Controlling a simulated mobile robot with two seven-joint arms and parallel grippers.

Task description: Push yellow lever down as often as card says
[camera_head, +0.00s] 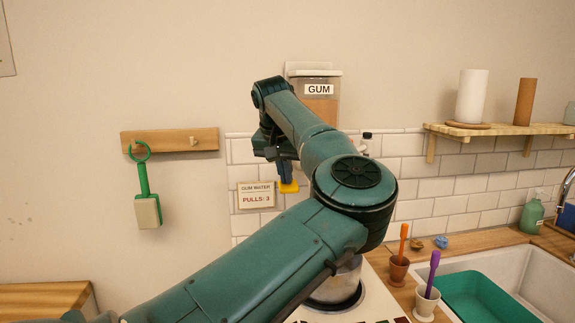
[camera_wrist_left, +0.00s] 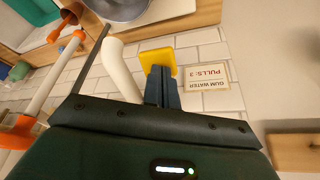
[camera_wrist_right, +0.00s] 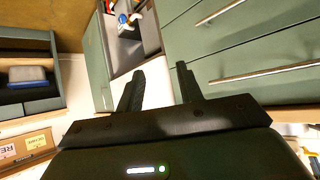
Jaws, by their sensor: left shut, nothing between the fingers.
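The yellow lever (camera_head: 289,187) sticks out below the gum dispenser (camera_head: 319,100), whose label reads GUM. The card (camera_head: 256,195) on the tiles to its left reads "GUM WATER PULLS: 3". My left gripper (camera_head: 285,178) is shut and empty, its fingertips pointing down at the lever. In the left wrist view the fingertips (camera_wrist_left: 160,68) are right at the lever's yellow plate (camera_wrist_left: 157,57); they look to be touching it. My left arm hides part of the dispenser. My right gripper (camera_wrist_right: 158,82) shows only in its wrist view, its fingers apart with nothing between them.
A metal bowl (camera_head: 338,287) stands below, partly behind my arm. Cups with an orange brush (camera_head: 403,240) and a purple brush (camera_head: 434,270) stand beside the sink (camera_head: 535,267). A green scraper (camera_head: 145,195) hangs at left. Green drawers (camera_wrist_right: 250,45) are near my right gripper.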

